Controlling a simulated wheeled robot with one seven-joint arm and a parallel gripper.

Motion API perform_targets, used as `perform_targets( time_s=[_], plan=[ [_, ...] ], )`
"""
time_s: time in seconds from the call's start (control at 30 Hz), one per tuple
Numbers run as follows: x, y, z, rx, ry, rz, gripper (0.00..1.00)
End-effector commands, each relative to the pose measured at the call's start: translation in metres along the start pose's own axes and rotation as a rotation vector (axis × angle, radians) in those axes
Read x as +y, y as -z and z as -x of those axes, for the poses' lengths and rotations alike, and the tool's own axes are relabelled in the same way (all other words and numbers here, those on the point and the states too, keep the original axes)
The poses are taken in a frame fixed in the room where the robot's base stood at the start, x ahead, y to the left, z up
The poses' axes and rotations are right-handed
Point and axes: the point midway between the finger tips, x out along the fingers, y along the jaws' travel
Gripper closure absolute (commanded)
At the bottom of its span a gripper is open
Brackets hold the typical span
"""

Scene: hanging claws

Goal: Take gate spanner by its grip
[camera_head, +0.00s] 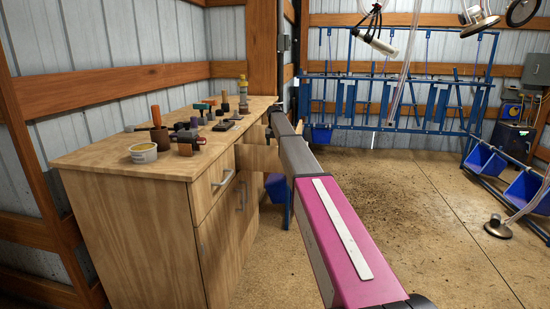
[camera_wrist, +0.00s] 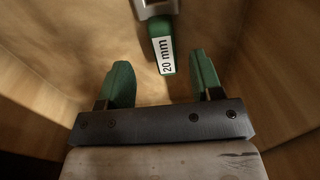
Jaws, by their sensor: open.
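In the wrist view, a tool with a green grip marked "20 mm" (camera_wrist: 166,58) shows at the top centre, with a grey metal part above it running out of the picture. I take it to be the gate spanner; its far end is out of view. My gripper (camera_wrist: 160,80) is open, with its two green fingertips apart and nothing between them. The grip's end lies just beyond the fingertips, roughly centred on the gap. In the head view my arm reaches to the right end of the wooden cabinet (camera_head: 130,235), and the spanner cannot be made out there.
Light wooden walls (camera_wrist: 272,75) rise on both sides of my gripper, like a drawer's inside. The cabinet top holds a white tub (camera_head: 143,154), a brown cup (camera_head: 159,136) and several small tools. A blue bin (camera_head: 276,188) is beside the cabinet.

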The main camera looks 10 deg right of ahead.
Motion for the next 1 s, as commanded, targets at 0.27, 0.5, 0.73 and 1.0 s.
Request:
perform_targets(
  time_s=[0.27,0.5,0.73,1.0],
  plan=[
    [-0.003,0.003,-0.021,0.000,0.000,-0.001,0.40],
    [-0.003,0.003,-0.052,-0.001,0.000,-0.001,0.40],
    [-0.003,0.003,-0.054,-0.002,-0.001,-0.001,0.40],
    [-0.003,0.003,-0.054,-0.001,0.000,-0.001,1.00]
  ],
)
